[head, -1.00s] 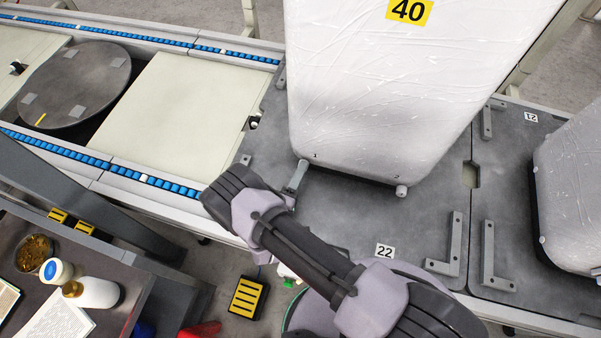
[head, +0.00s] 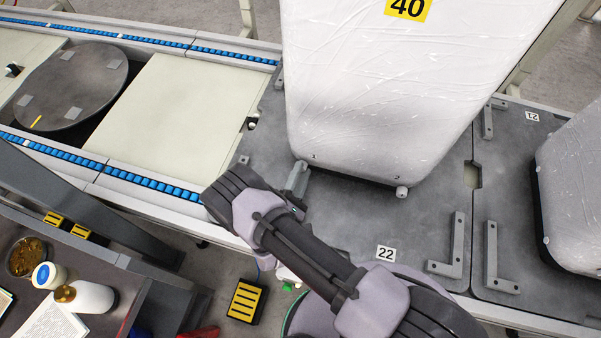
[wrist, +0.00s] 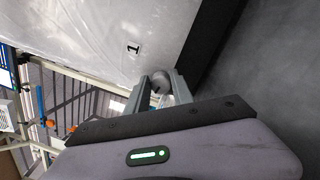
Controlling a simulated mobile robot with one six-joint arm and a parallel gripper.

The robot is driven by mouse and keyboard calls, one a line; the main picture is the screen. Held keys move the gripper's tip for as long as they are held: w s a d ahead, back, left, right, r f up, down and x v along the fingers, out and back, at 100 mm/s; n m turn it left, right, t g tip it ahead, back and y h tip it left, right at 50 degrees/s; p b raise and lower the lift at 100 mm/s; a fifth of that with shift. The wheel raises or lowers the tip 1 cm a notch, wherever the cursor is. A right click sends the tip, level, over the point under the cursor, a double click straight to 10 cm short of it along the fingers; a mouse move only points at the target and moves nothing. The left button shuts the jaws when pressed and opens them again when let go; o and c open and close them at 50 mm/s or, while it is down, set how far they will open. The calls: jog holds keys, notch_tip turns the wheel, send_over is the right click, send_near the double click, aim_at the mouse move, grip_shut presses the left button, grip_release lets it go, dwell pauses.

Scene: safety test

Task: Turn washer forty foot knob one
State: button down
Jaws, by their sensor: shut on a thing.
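Washer forty (head: 385,90) is a large white, film-wrapped block with a yellow 40 label, standing on a dark plate. Knob one, a small grey round knob, shows in the wrist view (wrist: 160,82) beside the printed 1. My gripper (head: 298,170) reaches the washer's lower left corner. In the wrist view its two grey fingers (wrist: 157,90) stand on either side of knob one and are shut on it. In the head view the fingers largely hide knob one. Knob two (head: 402,191) is a pale knob at the lower right corner, clear of my gripper.
The plate carries a 22 label (head: 386,253) and a raised grey corner bracket (head: 450,250). Another wrapped block (head: 575,200) stands at the right. A roller conveyor (head: 150,183) runs left. A side table at lower left holds a white bottle (head: 88,297).

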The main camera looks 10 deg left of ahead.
jog(key=shift+w+a+r, duration=0.1)
jog(key=shift+a+r, duration=0.15)
jog(key=shift+a, duration=0.05)
jog(key=c, duration=1.1)
grip_release()
jog(key=shift+f, duration=0.1)
jog(key=shift+s, duration=0.2)
jog(key=p+v, duration=0.3)
jog(key=v, duration=1.4)
jog(key=shift+s+d+f, duration=0.1)
jog(key=shift+s, duration=0.05)
